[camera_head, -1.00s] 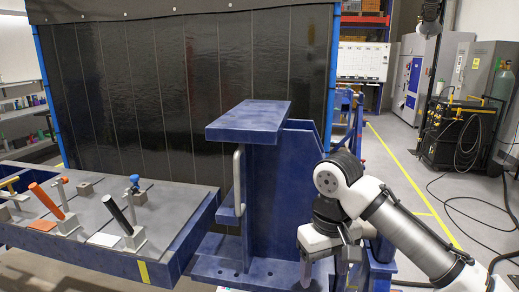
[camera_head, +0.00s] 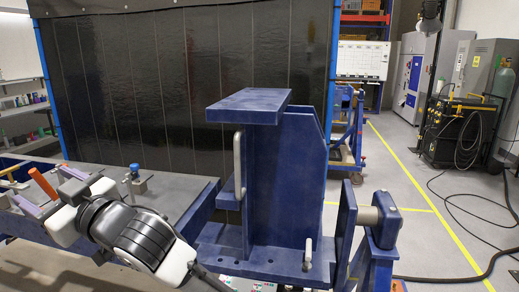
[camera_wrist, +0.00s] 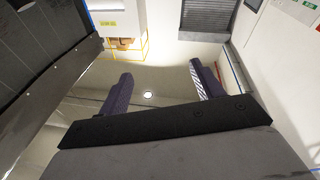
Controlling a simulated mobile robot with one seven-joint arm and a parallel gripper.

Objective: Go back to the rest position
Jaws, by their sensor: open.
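My gripper (camera_head: 38,182) is at the lower left of the head view, above or in front of the clamp end of the blue jig table. Its two purple-grey fingers stand apart with nothing between them. The wrist view also shows my gripper (camera_wrist: 160,72) open and empty, facing a pale, bright area of the room. The blue upright bracket (camera_head: 270,170) stands in the middle of the head view, right of my arm and clear of the gripper. My wrist covers part of the table's clamps.
The jig table (camera_head: 172,195) carries an orange-handled clamp (camera_head: 42,183) and a blue-knobbed clamp (camera_head: 135,172). A grey bar handle (camera_head: 238,165) is on the bracket's side. A blue pivot support (camera_head: 384,225) stands at right. A dark curtain (camera_head: 150,90) is behind.

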